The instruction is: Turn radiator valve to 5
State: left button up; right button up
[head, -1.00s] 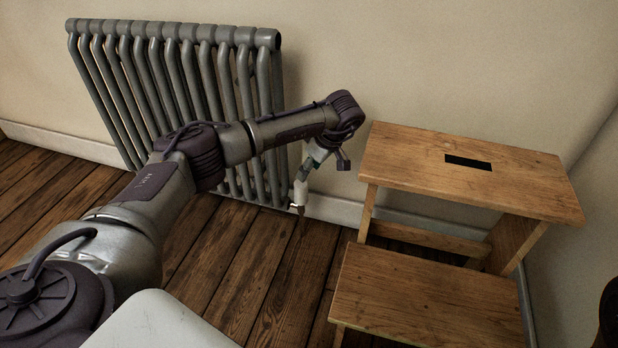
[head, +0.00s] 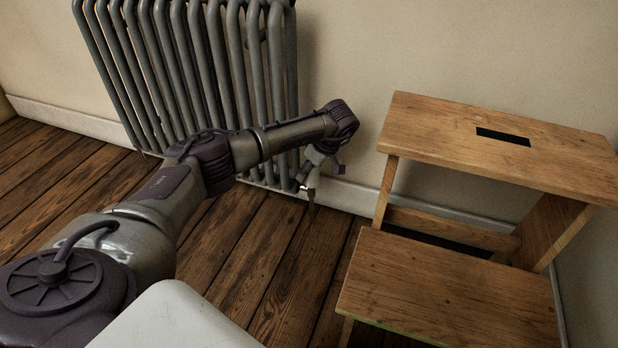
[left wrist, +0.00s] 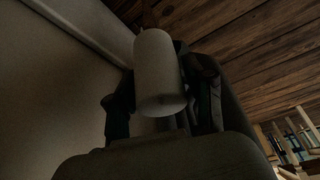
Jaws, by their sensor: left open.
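The grey column radiator (head: 205,70) stands against the wall in the head view. The radiator valve (head: 312,180) shows small and pale at its lower right end, partly hidden by my gripper. My left arm reaches across to it, and my left gripper (head: 318,165) is at the valve, small in this view. In the left wrist view the valve's pale cylindrical head (left wrist: 160,75) stands between the two dark, open fingers of my left gripper (left wrist: 162,105). I cannot tell whether the fingers touch it. No number on the valve is readable. My right gripper is out of view.
A wooden step stool (head: 500,140) stands close to the right of my left gripper, its lower step (head: 440,290) toward me. A skirting board (head: 350,197) runs along the wall behind. The plank floor (head: 265,250) is clear between radiator and stool.

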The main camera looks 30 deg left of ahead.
pick_arm(q)
jog(key=shift+a+f, duration=0.1)
jog(key=shift+f, duration=0.15)
jog(key=c, duration=0.9)
jog(key=shift+r+p, duration=0.25)
jog(key=shift+p, duration=0.3)
jog(key=shift+n+p, duration=0.3)
jog(key=shift+n, duration=0.2)
jog(key=shift+f+g, duration=0.2)
jog(key=shift+g, duration=0.1)
jog(key=o, duration=0.9)
